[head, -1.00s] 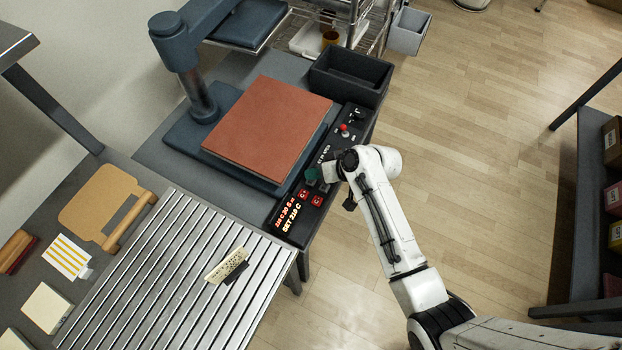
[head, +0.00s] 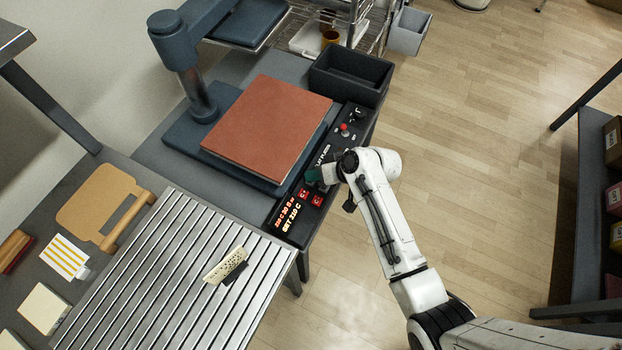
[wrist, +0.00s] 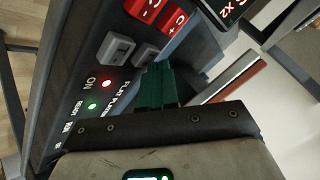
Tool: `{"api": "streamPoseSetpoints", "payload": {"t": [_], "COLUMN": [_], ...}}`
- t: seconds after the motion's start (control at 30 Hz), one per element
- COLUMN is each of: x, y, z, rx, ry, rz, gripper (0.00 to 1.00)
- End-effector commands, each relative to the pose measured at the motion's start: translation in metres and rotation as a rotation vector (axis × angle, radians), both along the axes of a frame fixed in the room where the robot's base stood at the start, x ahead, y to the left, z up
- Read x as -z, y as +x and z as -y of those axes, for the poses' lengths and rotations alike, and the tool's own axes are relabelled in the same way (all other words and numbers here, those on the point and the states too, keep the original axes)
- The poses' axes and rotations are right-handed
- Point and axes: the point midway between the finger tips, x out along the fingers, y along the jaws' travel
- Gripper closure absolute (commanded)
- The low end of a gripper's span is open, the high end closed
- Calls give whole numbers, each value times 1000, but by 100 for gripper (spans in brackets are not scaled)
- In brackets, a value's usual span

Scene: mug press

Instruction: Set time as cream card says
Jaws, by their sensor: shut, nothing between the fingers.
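My gripper (head: 314,175) is shut and empty over the black control panel of the press (head: 274,222). In the wrist view its green fingers (wrist: 158,88) are close beside the right grey button (wrist: 145,53) and overlap its edge; I cannot tell if they touch. The left grey button (wrist: 116,49) is clear of them. Red C- (wrist: 145,8) and C+ (wrist: 175,22) buttons lie beyond. The lit display (head: 288,213) seems to read "SET 210 C" below; its upper line is unclear. The cream card (head: 225,266) stands tilted on the slatted surface, its marks too small to read.
A red-brown pad (head: 267,128) covers the press's lower plate. A dark bin (head: 350,77) stands behind the panel, near a red-topped knob (head: 344,128). A red lamp (wrist: 107,84) and green lamp (wrist: 92,106) are lit. Open floor lies right of the table.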

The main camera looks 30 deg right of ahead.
Motion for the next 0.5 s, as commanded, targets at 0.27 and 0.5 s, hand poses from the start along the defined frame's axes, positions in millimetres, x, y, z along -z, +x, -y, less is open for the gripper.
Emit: {"api": "streamPoseSetpoints", "payload": {"t": [0.27, 0.5], "x": [4, 6], "y": [0, 0], "z": [0, 0], "rx": [0, 0], "ry": [0, 0], "rz": [0, 0], "gripper": [100, 100]}}
